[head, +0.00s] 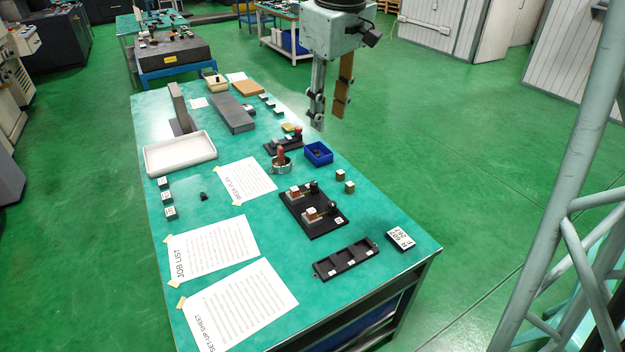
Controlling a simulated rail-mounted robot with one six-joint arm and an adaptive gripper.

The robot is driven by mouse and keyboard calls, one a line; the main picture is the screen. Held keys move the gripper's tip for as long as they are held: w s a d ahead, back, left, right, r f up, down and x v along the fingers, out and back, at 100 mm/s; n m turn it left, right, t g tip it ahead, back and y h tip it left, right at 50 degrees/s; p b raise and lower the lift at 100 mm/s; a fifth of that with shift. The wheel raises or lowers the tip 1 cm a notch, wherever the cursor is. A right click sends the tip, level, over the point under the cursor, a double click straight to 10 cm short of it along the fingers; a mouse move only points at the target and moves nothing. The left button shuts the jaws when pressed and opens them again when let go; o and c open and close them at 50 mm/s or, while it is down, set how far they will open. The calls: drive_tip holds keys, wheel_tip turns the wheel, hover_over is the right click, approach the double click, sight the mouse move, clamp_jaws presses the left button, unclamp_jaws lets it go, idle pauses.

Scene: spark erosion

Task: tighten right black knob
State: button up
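A black fixture plate (325,231) lies on the green table and carries two small clamp stations, each with a light block on it. One small dark knob (314,187) stands at the far right of the plate. A second dark shape, possibly the other knob (333,206), is at the nearer station; it is too small to make out clearly. My gripper (329,119) hangs high at the top, pointing down, well apart from the fixture.
A blue bin (318,153), a round metal holder with a red-brown top (281,163) and small blocks (350,187) stand just behind the fixture. A black slotted tray (346,259) and a labelled block (401,240) lie in front. Paper sheets (240,305) cover the left side.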

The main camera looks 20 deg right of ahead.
drive_tip(key=w+d+f+n+p, duration=0.2)
drive_tip(key=w+f, duration=0.3)
drive_tip(key=w, duration=0.6)
drive_tip(key=n+g+p, duration=0.2)
drive_tip(key=n+p, duration=0.2)
drive_tip(key=p, duration=0.2)
hover_over(314, 182)
wheel_tip(314, 182, down, 27)
drive_tip(key=shift+r, duration=0.2)
drive_tip(key=shift+s+f, duration=0.1)
drive_tip(key=shift+f+p, duration=1)
drive_tip(key=shift+f, duration=5.75)
drive_tip(key=c, duration=0.9)
